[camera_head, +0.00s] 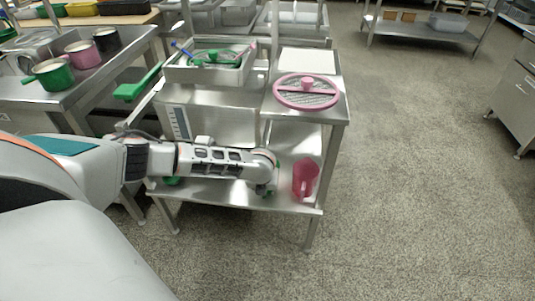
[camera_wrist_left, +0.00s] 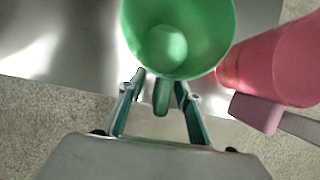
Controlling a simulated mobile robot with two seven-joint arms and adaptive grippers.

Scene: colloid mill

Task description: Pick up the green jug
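The green jug (camera_wrist_left: 165,45) fills the top middle of the left wrist view, seen from above into its open mouth. Its handle points toward my left gripper (camera_wrist_left: 162,85). The two fingers stand apart, one on each side of the handle, with gaps visible, so the gripper looks open. In the head view my left arm reaches across the lower shelf and hides nearly all of the jug; only small green patches show by the wrist end. My right gripper is not in view.
A pink jug (camera_head: 305,178) stands close on the right on the lower shelf (camera_head: 230,195); it also shows in the left wrist view (camera_wrist_left: 285,65). Above are a pink-rimmed disc (camera_head: 306,92) and a tray (camera_head: 210,68). The floor on the right is clear.

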